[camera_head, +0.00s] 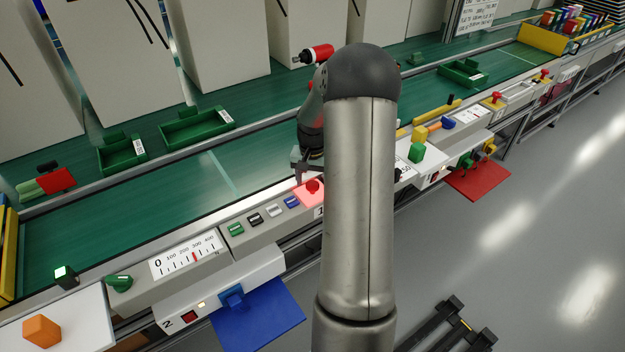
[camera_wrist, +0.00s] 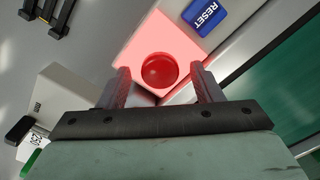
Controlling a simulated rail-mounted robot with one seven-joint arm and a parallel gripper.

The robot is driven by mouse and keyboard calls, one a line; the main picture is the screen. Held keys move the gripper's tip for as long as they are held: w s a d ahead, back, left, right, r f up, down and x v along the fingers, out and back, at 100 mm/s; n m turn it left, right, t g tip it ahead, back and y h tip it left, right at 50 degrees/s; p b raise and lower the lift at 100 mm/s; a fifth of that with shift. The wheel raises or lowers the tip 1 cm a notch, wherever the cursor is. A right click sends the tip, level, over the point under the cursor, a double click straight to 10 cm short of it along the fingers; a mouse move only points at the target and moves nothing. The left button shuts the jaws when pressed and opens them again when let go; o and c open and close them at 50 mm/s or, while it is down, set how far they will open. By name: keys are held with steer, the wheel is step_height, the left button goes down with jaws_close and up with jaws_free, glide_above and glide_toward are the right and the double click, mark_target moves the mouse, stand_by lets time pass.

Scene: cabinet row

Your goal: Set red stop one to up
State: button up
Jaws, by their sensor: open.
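The red stop button (camera_head: 313,186) sits on a pink-lit square plate on the sloped console, just left of my arm in the head view. In the wrist view the round red button (camera_wrist: 160,70) lies between my two fingertips as seen from above. My gripper (camera_wrist: 163,88) is open, with one finger on each side of the button in the picture. Whether the fingers touch the button cannot be told. In the head view my gripper (camera_head: 305,172) is just above and behind the button, partly hidden by my arm. The number label beside the button is partly covered.
A blue RESET button (camera_wrist: 204,15) is close beside the stop plate. Green, black and blue buttons (camera_head: 255,218) line the console to the left. A gauge (camera_head: 186,255) and a blue tray (camera_head: 258,322) are further left. A green conveyor (camera_head: 120,225) runs behind.

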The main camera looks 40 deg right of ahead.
mark_target(312, 183)
steer(key=shift+r, duration=0.1)
jaws_close()
steer(key=shift+r+p, duration=0.35)
steer(key=shift+r, duration=0.5)
jaws_free()
step_height(312, 183, up, 17)
steer(key=shift+r, duration=0.15)
